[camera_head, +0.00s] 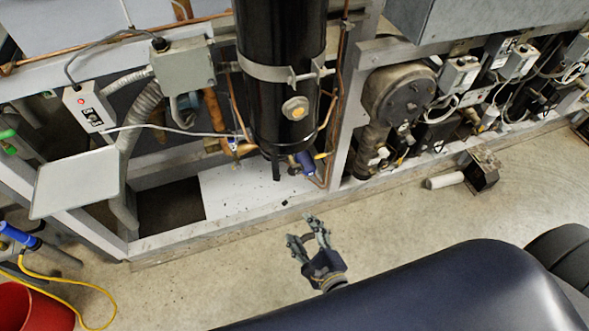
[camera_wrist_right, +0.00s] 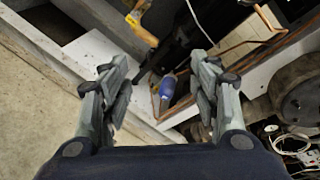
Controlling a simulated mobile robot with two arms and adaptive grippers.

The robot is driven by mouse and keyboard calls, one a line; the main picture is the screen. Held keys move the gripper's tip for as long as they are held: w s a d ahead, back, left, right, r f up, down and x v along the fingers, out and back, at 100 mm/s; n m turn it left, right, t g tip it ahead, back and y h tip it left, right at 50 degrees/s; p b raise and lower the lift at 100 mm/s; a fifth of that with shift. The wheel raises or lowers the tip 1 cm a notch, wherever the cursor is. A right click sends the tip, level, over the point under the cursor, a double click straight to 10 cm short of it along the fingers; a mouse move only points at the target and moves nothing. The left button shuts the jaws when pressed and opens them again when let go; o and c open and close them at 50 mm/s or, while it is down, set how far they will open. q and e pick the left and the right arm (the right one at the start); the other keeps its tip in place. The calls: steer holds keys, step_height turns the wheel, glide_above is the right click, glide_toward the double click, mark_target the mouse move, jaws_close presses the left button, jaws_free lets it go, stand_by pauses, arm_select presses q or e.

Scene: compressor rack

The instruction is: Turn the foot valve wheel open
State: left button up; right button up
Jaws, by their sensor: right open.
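The tall black tank (camera_head: 283,80) stands in the rack in the head view. At its foot on the right is a small blue valve part (camera_head: 304,161) with a yellow piece (camera_head: 321,156) beside it. The blue part also shows in the right wrist view (camera_wrist_right: 168,87), between the fingers but farther off. I cannot tell for sure whether it is the foot valve wheel. My right gripper (camera_head: 304,230) is open and empty, in front of the rack's lower rail and apart from the valve. It also shows in the right wrist view (camera_wrist_right: 157,78). My left gripper is out of view.
The pale frame rail (camera_head: 170,241) runs along the front of the rack, and a frame post (camera_head: 345,125) stands right of the tank. Copper pipes (camera_head: 333,120) run close by the valve. A red bucket (camera_head: 35,307) is at lower left.

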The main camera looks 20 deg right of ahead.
mark_target(297, 172)
step_height(297, 172, up, 11)
steer(key=w+d+m+t+h, duration=0.1)
steer(key=w+d+m+t, duration=0.15)
steer(key=m, duration=0.45)
steer(key=shift+t, duration=0.35)
steer(key=w, duration=0.6)
steer(key=w+a, duration=0.1)
steer(key=w, duration=0.2)
steer(key=shift+r, duration=0.15)
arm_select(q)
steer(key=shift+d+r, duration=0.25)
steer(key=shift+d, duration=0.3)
arm_select(e)
steer(key=shift+w, duration=0.65)
steer(key=shift+c, duration=0.6)
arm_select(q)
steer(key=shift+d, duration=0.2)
arm_select(e)
steer(key=c, duration=1)
